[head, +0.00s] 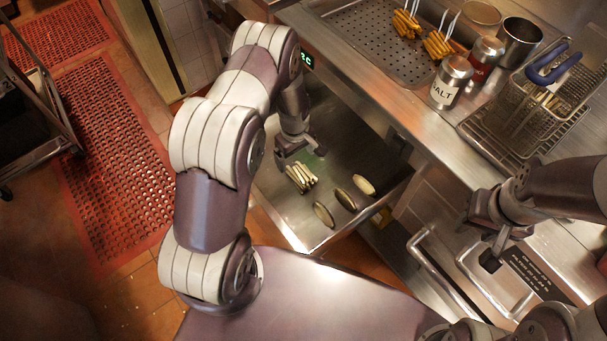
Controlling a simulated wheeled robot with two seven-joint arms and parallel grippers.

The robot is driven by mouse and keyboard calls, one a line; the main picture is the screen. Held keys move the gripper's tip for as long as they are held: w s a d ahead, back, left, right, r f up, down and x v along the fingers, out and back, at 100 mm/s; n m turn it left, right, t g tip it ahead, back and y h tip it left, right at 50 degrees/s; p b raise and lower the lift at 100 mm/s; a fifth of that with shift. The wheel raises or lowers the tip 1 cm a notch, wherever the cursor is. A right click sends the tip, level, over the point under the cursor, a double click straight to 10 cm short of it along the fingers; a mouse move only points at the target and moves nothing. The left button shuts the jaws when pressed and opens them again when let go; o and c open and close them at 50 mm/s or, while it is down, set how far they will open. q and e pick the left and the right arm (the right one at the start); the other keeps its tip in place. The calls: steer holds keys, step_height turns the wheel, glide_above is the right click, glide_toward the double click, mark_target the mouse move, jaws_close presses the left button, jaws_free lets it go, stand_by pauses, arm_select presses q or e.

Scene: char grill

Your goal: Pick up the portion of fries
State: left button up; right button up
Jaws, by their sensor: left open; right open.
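A portion of pale fries (301,177) lies in a bundle on the floor of an open metal drawer (284,209). My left gripper (299,158) points down into the drawer, just above and behind the fries. It is open, and I cannot tell whether its fingers touch or surround them. Two bundles of golden fries with metal handles, one at the back (405,24) and one in front (437,45), lie on the perforated tray at the top. My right gripper (490,244) is open and empty over the counter at the right, far from the fries.
On the counter stand a salt shaker (450,83), another shaker (483,58), a metal cup (519,42) and a fryer basket with a blue handle (548,66). Drawer walls surround the fries.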

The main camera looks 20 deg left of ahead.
mark_target(296, 165)
arm_select(q)
step_height(296, 165, down, 5)
steer(key=shift+s+d+f, duration=0.1)
steer(key=shift+f, duration=0.1)
steer(key=c, duration=1.2)
steer(key=shift+r, duration=0.1)
steer(key=shift+r, duration=0.5)
step_height(296, 165, up, 3)
steer(key=shift+r, duration=0.1)
steer(key=d+r, duration=0.2)
steer(key=d, duration=0.2)
steer(key=d+r, duration=0.2)
steer(key=d, duration=0.1)
steer(key=w+d+r, duration=0.1)
steer(key=d+r, duration=0.1)
steer(key=d, duration=0.2)
steer(key=shift+d+r, duration=0.3)
steer(key=shift+r, duration=0.1)
steer(key=shift+w, duration=0.1)
